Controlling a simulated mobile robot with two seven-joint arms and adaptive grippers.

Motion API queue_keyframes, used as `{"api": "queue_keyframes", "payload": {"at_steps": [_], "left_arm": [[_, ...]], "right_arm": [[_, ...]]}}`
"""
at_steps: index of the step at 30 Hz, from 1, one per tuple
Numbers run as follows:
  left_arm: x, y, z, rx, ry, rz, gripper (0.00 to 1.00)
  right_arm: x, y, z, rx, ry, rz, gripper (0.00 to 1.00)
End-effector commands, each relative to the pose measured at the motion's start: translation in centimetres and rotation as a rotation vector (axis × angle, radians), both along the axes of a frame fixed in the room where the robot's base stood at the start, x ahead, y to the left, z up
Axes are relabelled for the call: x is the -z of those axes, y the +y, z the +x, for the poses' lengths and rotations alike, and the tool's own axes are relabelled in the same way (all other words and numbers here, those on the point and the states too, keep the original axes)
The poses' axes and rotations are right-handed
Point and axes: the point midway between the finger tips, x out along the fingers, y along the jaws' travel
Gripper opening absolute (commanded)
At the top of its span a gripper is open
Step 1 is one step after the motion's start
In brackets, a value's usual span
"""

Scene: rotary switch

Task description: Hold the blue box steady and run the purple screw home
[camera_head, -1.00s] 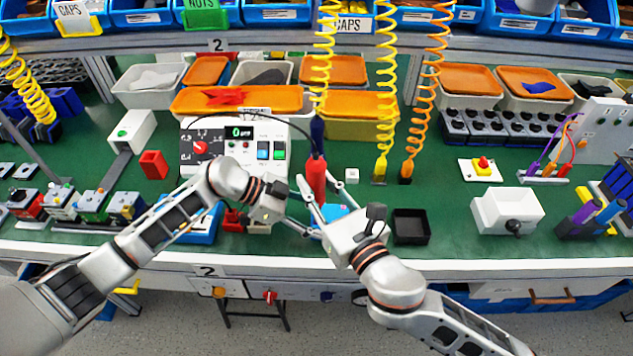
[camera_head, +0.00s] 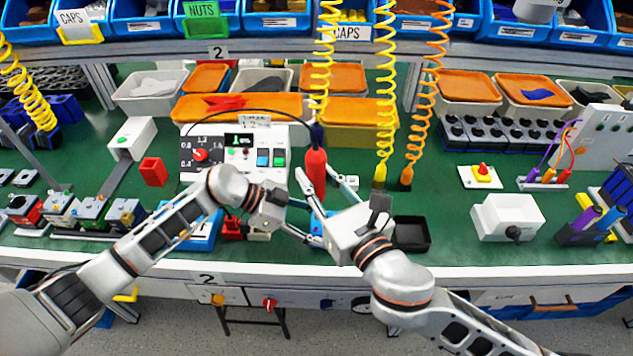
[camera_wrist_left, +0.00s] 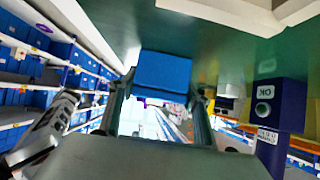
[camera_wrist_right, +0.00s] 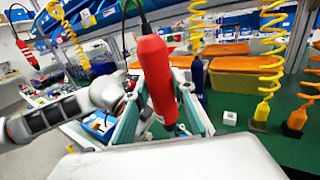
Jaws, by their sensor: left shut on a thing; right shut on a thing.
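The blue box (camera_wrist_left: 163,75) sits between the fingers of my left gripper (camera_wrist_left: 160,105) in the left wrist view. In the head view my left gripper (camera_head: 306,238) is at the bench front, and only a sliver of the blue box (camera_head: 318,228) shows beside it. My right gripper (camera_head: 318,186) is shut on a red screwdriver (camera_head: 316,170), which stands nearly upright above the box area. The red screwdriver (camera_wrist_right: 155,75) also fills the middle of the right wrist view. I cannot make out the purple screw.
A black open tray (camera_head: 412,234) stands just right of my right gripper. A control panel with a display (camera_head: 240,150) stands behind my left arm. A dark blue tool (camera_wrist_right: 197,78) hangs close behind the screwdriver. Yellow and orange coiled cables hang at the back.

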Motion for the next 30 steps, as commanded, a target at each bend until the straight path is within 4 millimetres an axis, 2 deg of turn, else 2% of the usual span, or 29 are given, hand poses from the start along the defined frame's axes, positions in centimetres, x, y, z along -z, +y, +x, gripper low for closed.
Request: {"api": "queue_keyframes", "payload": {"at_steps": [3, 11, 12, 14, 25, 30], "left_arm": [[0.0, 0.0, 0.0, 0.0, -0.001, 0.001, 0.09], [0.0, 0.0, 0.0, -0.001, -0.001, 0.0, 0.09], [0.0, 0.0, 0.0, -0.001, -0.001, 0.0, 0.56], [0.0, 0.0, 0.0, -0.001, -0.001, 0.0, 0.68], [-0.1, 0.2, 0.0, -0.001, -0.001, 0.001, 0.68], [-1.1, 1.7, 0.1, -0.002, -0.003, 0.002, 0.68]], "right_arm": [[-0.6, 0.0, 0.0, -0.002, -0.003, 0.002, 0.0], [-0.7, 0.0, 0.0, -0.001, -0.003, 0.001, 0.0], [-0.7, 0.0, 0.0, -0.001, -0.003, 0.001, 0.0], [-0.7, 0.0, 0.0, -0.001, -0.003, 0.001, 0.0], [-0.7, 0.0, 0.0, -0.001, -0.003, 0.001, 0.0], [-0.7, 0.0, 0.0, -0.001, -0.003, 0.001, 0.0]]}}
